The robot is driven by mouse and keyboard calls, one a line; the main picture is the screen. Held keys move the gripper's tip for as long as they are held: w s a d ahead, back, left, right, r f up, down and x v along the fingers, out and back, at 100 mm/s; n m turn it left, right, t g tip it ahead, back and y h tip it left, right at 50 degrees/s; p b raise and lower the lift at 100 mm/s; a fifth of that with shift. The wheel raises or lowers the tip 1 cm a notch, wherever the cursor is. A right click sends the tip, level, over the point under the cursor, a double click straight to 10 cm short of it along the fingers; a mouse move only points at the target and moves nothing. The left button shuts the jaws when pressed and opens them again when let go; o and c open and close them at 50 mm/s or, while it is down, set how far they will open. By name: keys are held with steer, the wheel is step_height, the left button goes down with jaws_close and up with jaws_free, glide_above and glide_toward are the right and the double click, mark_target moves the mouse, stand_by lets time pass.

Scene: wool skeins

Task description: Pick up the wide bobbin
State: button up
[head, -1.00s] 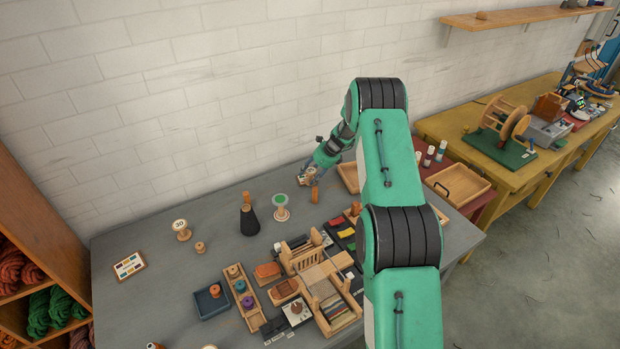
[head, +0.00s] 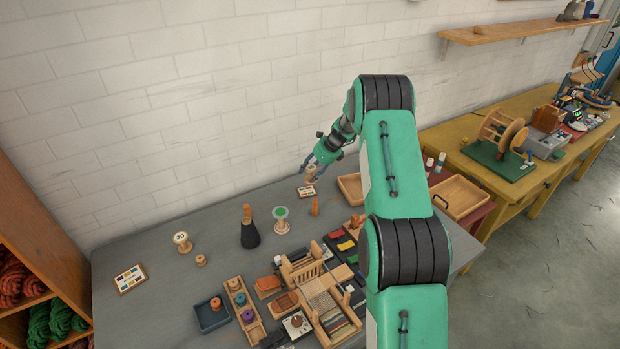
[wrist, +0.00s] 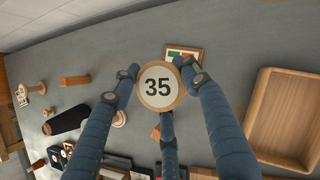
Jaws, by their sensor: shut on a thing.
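My gripper (head: 309,167) is shut on a bobbin marked 35 and holds it above the back of the grey table. In the wrist view this bobbin (wrist: 160,88) shows its pale round end with a wooden rim, between my blue fingers. Its lower part is hidden there; in the head view it is small and partly covered by the fingers. Another bobbin (head: 182,241), with a number on its pale top, stands at the left of the table. A green-topped bobbin (head: 281,214) stands nearer the middle. I cannot tell from these views how their widths compare.
A colour card (head: 306,191) lies below my gripper. A wooden tray (wrist: 286,120) is at the right. An orange-brown peg (head: 314,207) and a black cone (head: 249,231) stand nearby. A small loom and boxes crowd the front. The left of the table has free room.

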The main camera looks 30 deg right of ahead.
mark_target(312, 176)
steer(key=shift+r, duration=0.6)
steer(key=shift+a+b, duration=0.15)
steer(key=shift+b, duration=0.95)
steer(key=shift+r, duration=0.15)
steer(key=shift+a, duration=0.1)
steer(key=shift+f+b, duration=0.8)
steer(key=shift+f, duration=2.35)
steer(key=shift+f+b, duration=0.45)
steer(key=shift+f, duration=1.4)
steer(key=shift+f, duration=0.15)
